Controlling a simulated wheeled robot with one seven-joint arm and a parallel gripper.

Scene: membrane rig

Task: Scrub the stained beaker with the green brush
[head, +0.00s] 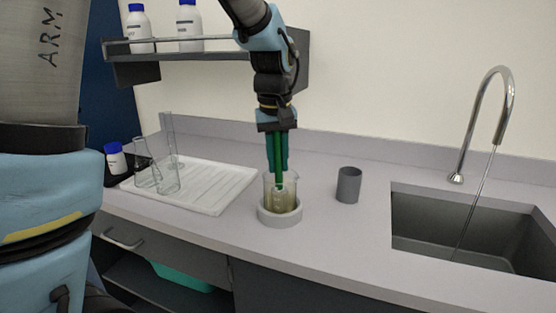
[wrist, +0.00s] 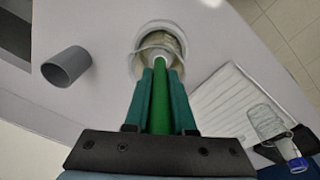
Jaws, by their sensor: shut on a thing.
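The stained beaker (head: 272,196), clear glass with a yellowish-brown tint, stands upright in a pale round holder (head: 280,214) on the counter. It also shows at the top of the wrist view (wrist: 161,44). My gripper (head: 278,167) is above the beaker, pointing down, with teal fingers. It is shut on the green brush (head: 278,160), whose handle runs between the fingers in the wrist view (wrist: 160,100). The brush's lower end is inside the beaker; its pale head shows there. Whether the head touches the glass, I cannot tell.
A grey cup (head: 348,185) stands right of the holder. A white draining tray (head: 205,188) with clear glassware (head: 168,178) is at the left. A sink (head: 470,225) with a tall tap (head: 500,110) is at the right. A shelf (head: 215,55) with bottles hangs behind.

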